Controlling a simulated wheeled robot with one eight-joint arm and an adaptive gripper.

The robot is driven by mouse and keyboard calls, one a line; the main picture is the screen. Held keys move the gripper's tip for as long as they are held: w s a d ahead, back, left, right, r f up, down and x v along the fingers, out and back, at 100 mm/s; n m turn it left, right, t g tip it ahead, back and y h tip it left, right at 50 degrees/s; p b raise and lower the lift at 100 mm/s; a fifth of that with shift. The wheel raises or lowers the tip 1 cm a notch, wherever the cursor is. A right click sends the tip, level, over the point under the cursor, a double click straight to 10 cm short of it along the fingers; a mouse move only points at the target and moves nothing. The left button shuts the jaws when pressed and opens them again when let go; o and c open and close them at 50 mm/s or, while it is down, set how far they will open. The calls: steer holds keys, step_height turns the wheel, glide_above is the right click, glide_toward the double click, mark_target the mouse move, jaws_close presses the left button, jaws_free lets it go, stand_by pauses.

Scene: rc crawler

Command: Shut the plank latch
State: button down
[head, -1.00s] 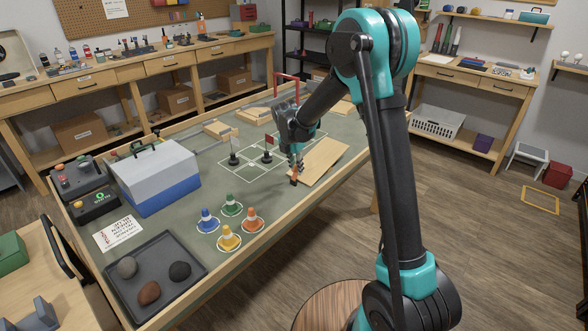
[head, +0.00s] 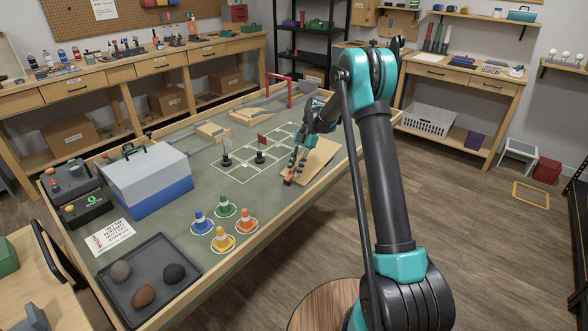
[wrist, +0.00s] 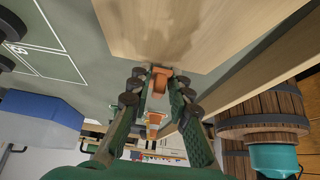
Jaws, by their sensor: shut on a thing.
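The pale wooden plank (head: 318,162) lies on the green table top near its right edge. A small orange part (head: 288,181), which looks like the plank latch, sits at the plank's near end. My gripper (head: 292,174) reaches down to it from the upper right. In the wrist view, my gripper (wrist: 161,84) has its dark, round-jointed fingers closed around the orange latch (wrist: 160,76) at the edge of the plank (wrist: 185,30). The fingers partly hide the latch, so I cannot tell its exact position.
Two small flagged posts (head: 261,156) stand in the white-lined grid left of the plank. A blue-and-grey box (head: 150,178), colored cones (head: 222,238) and a tray of stones (head: 150,280) are farther left. A raised wooden rim (head: 262,230) borders the table.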

steer(key=shift+f+g, duration=0.2)
steer(key=shift+g, duration=0.1)
stand_by(0.4)
steer(key=c, duration=1.6)
jaws_free()
steer(key=v, duration=1.2)
steer(key=shift+d, duration=0.2)
